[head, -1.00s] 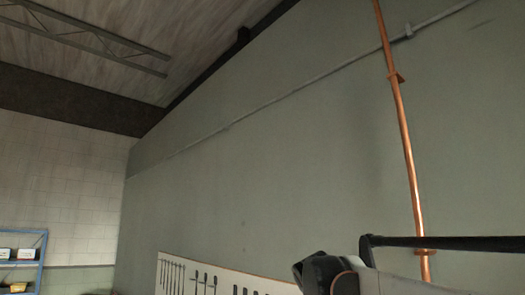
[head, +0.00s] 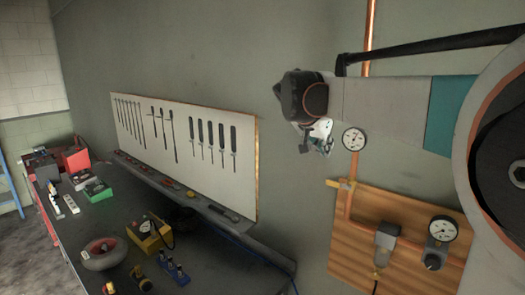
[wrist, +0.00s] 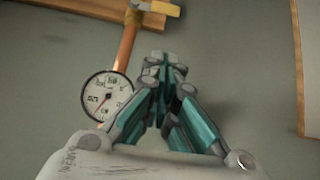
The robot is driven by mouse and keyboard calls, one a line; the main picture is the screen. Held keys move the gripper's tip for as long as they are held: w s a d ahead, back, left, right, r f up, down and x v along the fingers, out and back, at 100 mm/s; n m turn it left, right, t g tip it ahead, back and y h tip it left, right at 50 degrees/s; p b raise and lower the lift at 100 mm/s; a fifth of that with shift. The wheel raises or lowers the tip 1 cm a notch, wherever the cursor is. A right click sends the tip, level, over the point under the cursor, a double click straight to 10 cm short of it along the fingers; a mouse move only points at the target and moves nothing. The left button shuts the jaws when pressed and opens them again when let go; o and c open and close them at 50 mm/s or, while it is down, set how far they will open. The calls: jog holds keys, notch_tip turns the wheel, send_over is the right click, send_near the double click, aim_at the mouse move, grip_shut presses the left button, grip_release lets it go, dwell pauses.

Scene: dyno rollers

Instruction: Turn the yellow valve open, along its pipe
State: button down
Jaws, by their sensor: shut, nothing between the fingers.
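The yellow valve (head: 333,183) sits on an upright copper pipe (head: 353,166) at the top left of a wooden board. Its handle lies across the pipe and sticks out to the left in the head view. In the wrist view the yellow handle (wrist: 162,8) is at the top edge, partly cut off. My gripper (head: 322,142) is shut and empty, apart from the valve, above and left of it in the head view. In the wrist view its fingertips (wrist: 163,57) are together, to the right of the pipe.
A round gauge (head: 354,139) sits on the pipe close to my gripper. The wooden board (head: 390,210) carries more fittings and another gauge (head: 443,230). A tool panel (head: 185,135) hangs left, above a cluttered workbench (head: 100,225).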

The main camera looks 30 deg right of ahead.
send_over(338, 185)
jog(key=w+a, duration=0.1)
jog(key=w, duration=0.1)
notch_tip(338, 185, down, 6)
jog(key=f, duration=0.3)
jog(key=shift+w+a+f+p, duration=0.1)
jog(key=shift+a+f+p, duration=0.15)
jog(key=shift+f+p, duration=0.1)
jog(key=shift+f, duration=0.2)
